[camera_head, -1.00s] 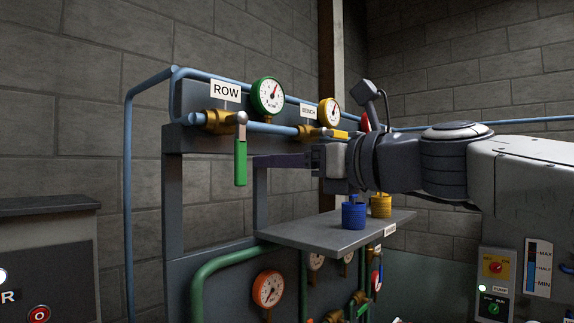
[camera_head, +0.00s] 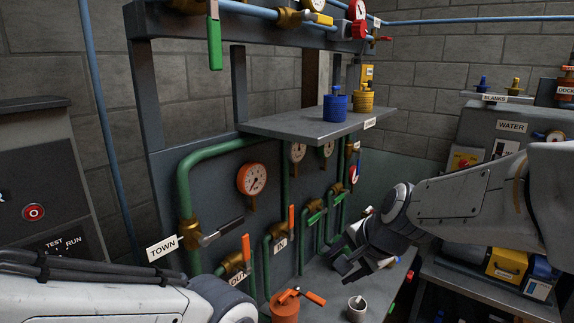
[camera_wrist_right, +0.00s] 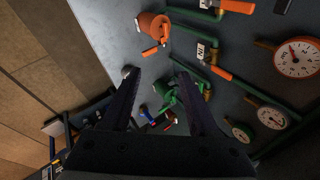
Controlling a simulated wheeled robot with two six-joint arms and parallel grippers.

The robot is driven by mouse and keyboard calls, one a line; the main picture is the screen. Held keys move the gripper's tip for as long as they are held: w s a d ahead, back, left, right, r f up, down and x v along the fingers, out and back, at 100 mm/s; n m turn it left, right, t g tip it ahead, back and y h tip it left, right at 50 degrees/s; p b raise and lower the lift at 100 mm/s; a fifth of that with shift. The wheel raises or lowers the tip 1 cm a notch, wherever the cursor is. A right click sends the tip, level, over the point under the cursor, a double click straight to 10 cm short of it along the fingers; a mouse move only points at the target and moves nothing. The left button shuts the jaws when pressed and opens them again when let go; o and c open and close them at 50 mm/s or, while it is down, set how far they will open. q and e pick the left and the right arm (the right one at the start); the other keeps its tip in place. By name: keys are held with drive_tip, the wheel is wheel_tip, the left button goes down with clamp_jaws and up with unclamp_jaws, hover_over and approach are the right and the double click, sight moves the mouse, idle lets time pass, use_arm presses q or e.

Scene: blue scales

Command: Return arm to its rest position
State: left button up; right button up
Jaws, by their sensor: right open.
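My right arm (camera_head: 470,205) comes in from the right in the head view. Its gripper (camera_head: 345,264) hangs low over the bench, in front of the pipe panel. In the right wrist view the two dark fingers of this gripper (camera_wrist_right: 157,76) are spread with nothing between them. Green valve parts show beyond the fingers. A link of my left arm (camera_head: 110,300) crosses the bottom left of the head view. My left gripper is outside both views.
A shelf (camera_head: 300,127) holds a blue pot (camera_head: 336,108) and a yellow pot (camera_head: 364,99). Green pipes, valve levers and gauges (camera_head: 252,180) crowd the panel.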

drive_tip(key=s+d+f+n+g+h, duration=0.35)
drive_tip(key=s+d+f+n, duration=0.35)
drive_tip(key=s+f+n, duration=0.6)
drive_tip(key=s+a+f+n+g+y+b, duration=0.1)
drive_tip(key=s+a+f+n+g+b, duration=0.1)
drive_tip(key=s+a+n+b, duration=0.3)
drive_tip(key=s+a+b, duration=0.3)
drive_tip(key=s+a, duration=0.3)
drive_tip(key=a, duration=0.2)
drive_tip(key=shift+s+f+n+g, duration=0.2)
drive_tip(key=shift+f+n+g, duration=0.1)
drive_tip(key=shift+g, duration=0.05)
